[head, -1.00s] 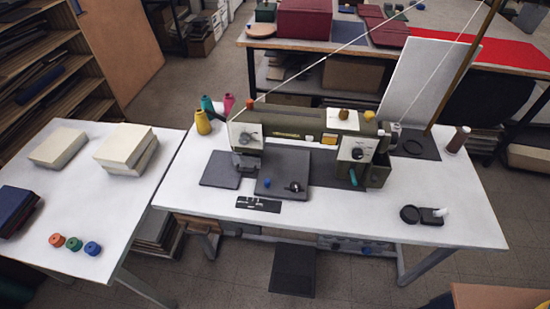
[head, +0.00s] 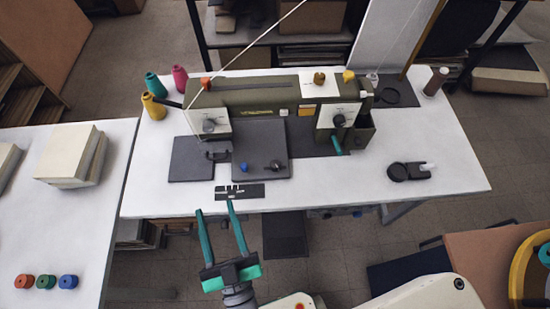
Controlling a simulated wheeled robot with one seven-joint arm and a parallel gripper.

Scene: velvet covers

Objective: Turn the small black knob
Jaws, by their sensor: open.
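An olive sewing machine (head: 262,95) stands on a white table. A dark round dial (head: 209,126) sits on its left white plate and another dark dial (head: 339,120) on its right white plate. A small black knob-like part (head: 275,166) lies on the dark grey bed plate, beside a small blue knob (head: 244,168). I cannot tell which black one the task means. My gripper (head: 215,208) is open and empty, with teal fingers pointing at the machine. It is at the table's front edge, near a black slotted strip (head: 240,191), apart from the dials and knobs.
Yellow (head: 153,106), teal and pink thread cones stand at the back left. A teal-handled lever (head: 336,145) sticks out below the right dial. A side table (head: 70,235) holds books and spools.

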